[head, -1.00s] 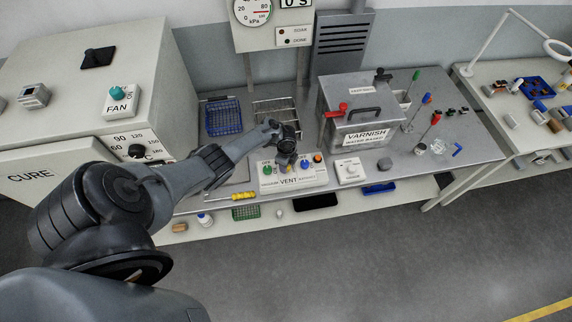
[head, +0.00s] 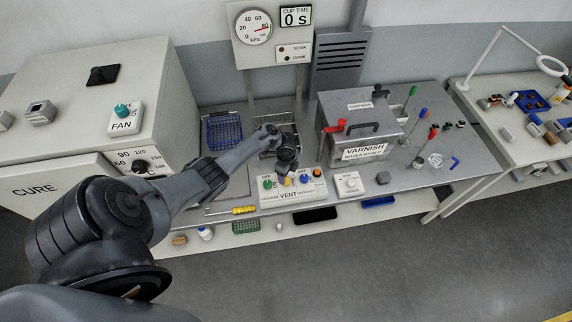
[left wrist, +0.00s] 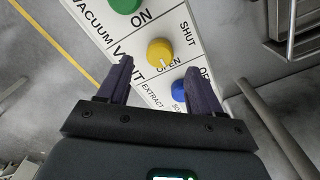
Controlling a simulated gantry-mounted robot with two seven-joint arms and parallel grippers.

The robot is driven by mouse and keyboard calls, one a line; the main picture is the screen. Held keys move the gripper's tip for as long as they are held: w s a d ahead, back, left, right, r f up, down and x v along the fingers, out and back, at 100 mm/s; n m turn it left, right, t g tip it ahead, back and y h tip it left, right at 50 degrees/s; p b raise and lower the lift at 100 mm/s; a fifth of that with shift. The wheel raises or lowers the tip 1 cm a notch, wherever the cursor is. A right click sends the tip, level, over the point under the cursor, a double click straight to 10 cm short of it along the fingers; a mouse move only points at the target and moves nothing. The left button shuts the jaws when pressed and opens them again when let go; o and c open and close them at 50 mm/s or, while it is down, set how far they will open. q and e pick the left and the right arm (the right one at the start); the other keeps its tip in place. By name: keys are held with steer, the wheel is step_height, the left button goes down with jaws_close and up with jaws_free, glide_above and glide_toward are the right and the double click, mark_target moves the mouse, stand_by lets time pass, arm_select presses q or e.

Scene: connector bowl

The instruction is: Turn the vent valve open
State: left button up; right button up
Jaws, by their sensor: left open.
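The vent valve is a round yellow knob (left wrist: 160,52) on a white control panel (head: 312,190), between the words SHUT and OPEN and beside VENT. A pale mark shows on the knob's side towards OPEN. In the head view the knob (head: 288,181) is small, just below my left gripper (head: 286,168). In the left wrist view my left gripper (left wrist: 159,66) is open, with its dark fingers on either side of the knob and apart from it. Nothing is held. My right gripper is not in view.
On the same panel are a green knob (left wrist: 124,4) and a blue knob (left wrist: 180,91), the blue one close to a fingertip. A white dial box (head: 349,186) and a varnish tank (head: 359,150) stand to the right. A yellow-handled tool (head: 244,210) lies left of the panel.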

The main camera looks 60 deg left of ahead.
arm_select(q)
step_height(320, 180, up, 6)
steer(key=shift+f+p, duration=0.1)
steer(key=shift+p, duration=0.55)
